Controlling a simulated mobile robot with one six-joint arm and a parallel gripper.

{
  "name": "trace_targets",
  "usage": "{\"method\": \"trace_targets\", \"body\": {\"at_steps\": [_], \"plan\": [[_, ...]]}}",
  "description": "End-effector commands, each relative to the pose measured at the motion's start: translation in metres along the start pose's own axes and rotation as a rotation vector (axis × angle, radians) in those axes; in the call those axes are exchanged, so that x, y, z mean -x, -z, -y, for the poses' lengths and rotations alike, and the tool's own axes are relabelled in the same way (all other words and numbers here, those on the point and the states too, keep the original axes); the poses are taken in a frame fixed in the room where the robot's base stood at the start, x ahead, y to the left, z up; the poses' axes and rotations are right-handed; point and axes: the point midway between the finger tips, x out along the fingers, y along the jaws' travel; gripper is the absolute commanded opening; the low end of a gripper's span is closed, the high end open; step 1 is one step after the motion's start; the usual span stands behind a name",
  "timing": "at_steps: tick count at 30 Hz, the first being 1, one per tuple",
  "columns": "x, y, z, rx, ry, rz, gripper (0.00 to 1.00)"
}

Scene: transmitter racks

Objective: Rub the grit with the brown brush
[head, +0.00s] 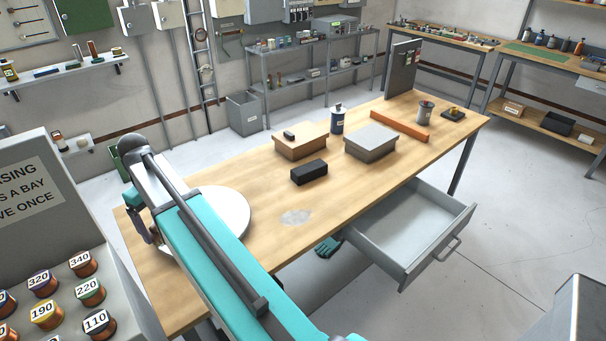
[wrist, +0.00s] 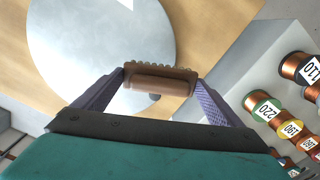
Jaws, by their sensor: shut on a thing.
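The grit (head: 295,217) is a pale grey patch on the wooden table top, near its front edge in the head view. The brown brush (wrist: 155,83) is between the two purple fingers of my gripper (wrist: 162,88) in the wrist view, with its bristle side toward the top of the picture. My gripper is shut on it, and the brush appears above the table near the round pale disc (wrist: 100,45). In the head view my arm hides most of the gripper, and I cannot make out the brush there. The grit is not in the wrist view.
A drawer (head: 425,225) hangs open at the front. Numbered spools (head: 82,264) stand at left. Table around the grit is clear.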

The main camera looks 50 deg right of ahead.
Motion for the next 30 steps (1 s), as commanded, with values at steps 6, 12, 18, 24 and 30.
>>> {"method": "trace_targets", "body": {"at_steps": [6, 12, 18, 24, 30], "plan": [[0.002, -0.021, -0.069, -0.188, 0.0, 0.001, 0.72], [0.001, -0.046, -0.127, -0.356, 0.001, 0.002, 0.72], [-0.002, -0.078, -0.182, -0.525, 0.001, 0.002, 0.72], [-0.004, -0.115, -0.235, -0.693, 0.001, 0.002, 0.72], [-0.007, -0.158, -0.284, -0.861, 0.0, 0.001, 0.72]]}}
